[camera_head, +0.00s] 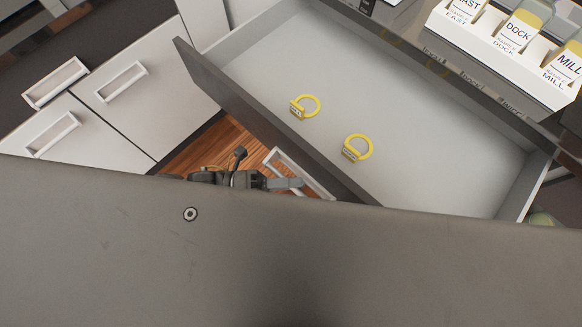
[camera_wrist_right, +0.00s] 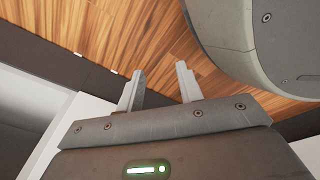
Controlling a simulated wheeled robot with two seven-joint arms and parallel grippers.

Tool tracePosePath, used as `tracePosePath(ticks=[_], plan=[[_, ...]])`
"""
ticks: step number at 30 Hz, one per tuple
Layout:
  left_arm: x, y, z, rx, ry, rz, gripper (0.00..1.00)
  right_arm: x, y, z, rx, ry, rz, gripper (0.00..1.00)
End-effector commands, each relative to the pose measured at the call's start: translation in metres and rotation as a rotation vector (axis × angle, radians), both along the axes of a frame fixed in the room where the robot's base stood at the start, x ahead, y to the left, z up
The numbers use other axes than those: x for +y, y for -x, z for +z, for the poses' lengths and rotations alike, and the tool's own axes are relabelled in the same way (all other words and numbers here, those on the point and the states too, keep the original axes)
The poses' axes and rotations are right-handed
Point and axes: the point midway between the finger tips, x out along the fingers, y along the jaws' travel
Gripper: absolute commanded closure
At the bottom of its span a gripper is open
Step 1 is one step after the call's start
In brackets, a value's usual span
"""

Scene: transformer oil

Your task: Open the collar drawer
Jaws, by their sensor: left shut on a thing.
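The collar drawer (camera_head: 455,180) stands pulled out, with a pale inside and a dark front panel (camera_head: 262,115). Two yellow ring-shaped collars with small tags lie apart on its floor, one nearer the front left (camera_head: 305,106) and one further right (camera_head: 357,148). My left gripper (camera_head: 297,183) is at the white drawer handle (camera_head: 318,178) on the outside of the front panel and is shut on it; its fingertips show only in part. In the right wrist view my right gripper (camera_wrist_right: 160,68) is open and empty, with wooden floor behind its fingers.
A white rack (camera_head: 500,50) with labelled bottles, such as DOCK and MILL, stands on the counter above the drawer. White cabinets with handles (camera_head: 122,82) are at the left. Wooden floor (camera_head: 205,150) shows between them and the drawer. My own grey body covers the lower head view.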

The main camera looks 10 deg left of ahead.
Motion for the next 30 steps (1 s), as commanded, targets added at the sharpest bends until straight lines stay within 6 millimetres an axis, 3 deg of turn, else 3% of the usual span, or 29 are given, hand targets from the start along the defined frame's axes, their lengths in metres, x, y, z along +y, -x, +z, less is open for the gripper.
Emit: tracePosePath(ticks=[7, 8, 13, 23, 30], plan=[[0.001, 0.000, -0.001, 0.000, -0.002, 0.001, 1.00, 0.000, 0.002, -0.001, 0.005, 0.001, -0.001, 0.64], [0.001, 0.000, -0.001, 0.000, -0.002, 0.001, 0.86, -0.001, 0.003, -0.001, 0.006, 0.001, -0.001, 0.64], [0.000, 0.000, 0.000, 0.000, -0.001, 0.002, 0.66, -0.001, 0.004, -0.002, 0.010, 0.002, -0.002, 0.64], [0.004, 0.000, -0.002, 0.001, -0.002, 0.002, 0.66, -0.001, 0.005, -0.003, 0.012, 0.002, -0.002, 0.64], [0.042, 0.007, -0.010, 0.002, -0.007, 0.002, 0.66, 0.011, -0.016, 0.009, -0.005, -0.012, -0.007, 0.64]])
